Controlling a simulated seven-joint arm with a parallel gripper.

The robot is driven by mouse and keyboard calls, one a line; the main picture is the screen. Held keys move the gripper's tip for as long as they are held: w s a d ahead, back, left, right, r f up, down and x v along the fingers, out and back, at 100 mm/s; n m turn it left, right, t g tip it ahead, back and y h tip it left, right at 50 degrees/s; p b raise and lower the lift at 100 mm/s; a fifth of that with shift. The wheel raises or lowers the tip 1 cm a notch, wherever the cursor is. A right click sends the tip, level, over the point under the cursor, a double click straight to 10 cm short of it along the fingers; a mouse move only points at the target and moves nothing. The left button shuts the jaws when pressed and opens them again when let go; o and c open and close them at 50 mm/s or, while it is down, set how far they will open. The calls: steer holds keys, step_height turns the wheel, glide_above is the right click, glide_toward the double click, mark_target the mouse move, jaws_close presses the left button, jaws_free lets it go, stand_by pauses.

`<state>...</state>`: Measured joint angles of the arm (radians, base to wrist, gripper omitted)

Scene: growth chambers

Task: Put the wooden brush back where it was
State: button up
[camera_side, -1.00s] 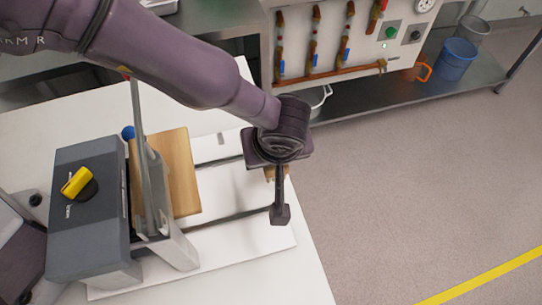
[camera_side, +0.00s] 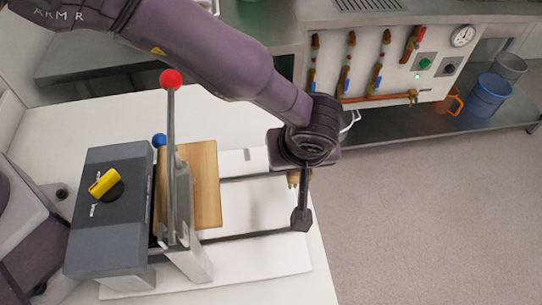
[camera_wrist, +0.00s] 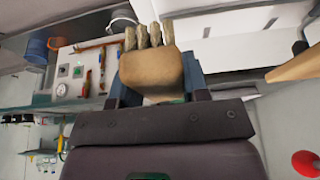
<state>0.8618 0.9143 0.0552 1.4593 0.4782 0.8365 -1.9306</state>
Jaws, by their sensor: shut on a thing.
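The wooden brush shows large in the wrist view as a tan rounded block (camera_wrist: 151,72) with several pale bristle tufts at its top. My gripper (camera_wrist: 155,88) is shut on it, with a dark bluish finger on each side. In the side view my gripper (camera_side: 302,165) is over the right end of the white base plate, and only a small tan piece of the brush (camera_side: 293,180) shows below it. Most of the brush is hidden there by my wrist. I cannot tell whether the brush touches anything below. No marked place for the brush is clear.
Left of my gripper stand a wooden board (camera_side: 205,185), an upright lever with a red ball (camera_side: 171,79), a blue ball (camera_side: 159,140) and a grey box (camera_side: 105,235) with a yellow knob. Dark rails (camera_side: 245,236) run along the plate. The table's right edge is close; floor lies beyond.

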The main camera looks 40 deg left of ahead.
steer(key=w+a+n, duration=0.2)
steer(key=w+a, duration=0.4)
steer(key=a, duration=0.3)
steer(key=m, duration=0.2)
glide_above(253, 117)
steer(key=s, duration=0.1)
steer(key=f, duration=0.6)
steer(key=d+f, duration=0.1)
steer(key=f, duration=0.2)
steer(key=o, duration=0.9)
steer(key=shift+f, duration=0.1)
